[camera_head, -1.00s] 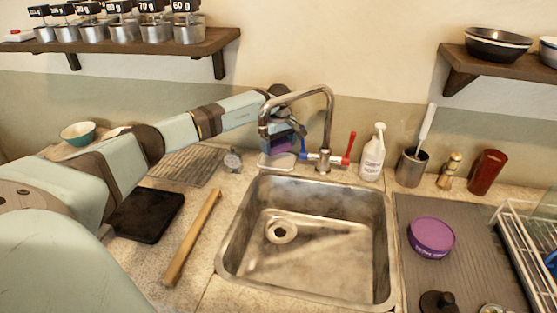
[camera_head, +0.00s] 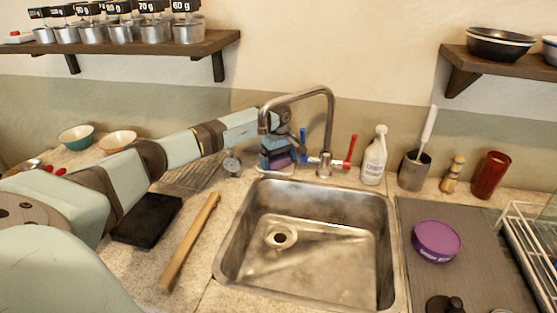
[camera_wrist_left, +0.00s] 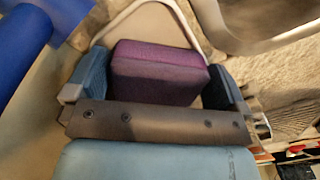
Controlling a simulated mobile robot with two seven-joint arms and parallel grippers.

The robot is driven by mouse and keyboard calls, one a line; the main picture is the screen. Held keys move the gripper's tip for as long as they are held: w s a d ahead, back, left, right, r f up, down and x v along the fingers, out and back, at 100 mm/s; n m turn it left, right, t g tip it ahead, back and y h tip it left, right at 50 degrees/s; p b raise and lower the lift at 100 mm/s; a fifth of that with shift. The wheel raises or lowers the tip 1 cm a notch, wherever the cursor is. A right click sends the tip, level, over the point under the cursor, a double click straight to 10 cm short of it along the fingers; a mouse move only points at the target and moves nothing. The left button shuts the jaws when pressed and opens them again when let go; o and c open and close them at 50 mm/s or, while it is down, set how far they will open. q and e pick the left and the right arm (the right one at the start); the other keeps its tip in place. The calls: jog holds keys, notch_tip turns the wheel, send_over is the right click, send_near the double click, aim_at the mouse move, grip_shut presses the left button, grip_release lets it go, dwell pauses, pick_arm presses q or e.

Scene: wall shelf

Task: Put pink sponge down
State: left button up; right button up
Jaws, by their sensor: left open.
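The pink sponge looks purple here. It shows in the head view (camera_head: 281,161) behind the sink's back left corner and in the left wrist view (camera_wrist_left: 160,70). It rests on or just over a pale dish (camera_wrist_left: 150,15), whose rim shows around it; contact underneath is hidden. My left gripper (camera_head: 278,158) is low around the sponge. My right gripper is not in view.
The tap (camera_head: 325,130) with blue and red handles stands close right of my left gripper. The sink (camera_head: 230,245) is in front. A small gauge (camera_head: 232,163) and a wire rack (camera_head: 192,176) are to the left. A soap bottle (camera_head: 375,158) stands right of the tap.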

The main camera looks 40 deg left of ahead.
aim_at(279, 158)
pick_arm(q)
notch_tip(279, 158, up, 12)
dwell(0.4)
dwell(0.4)
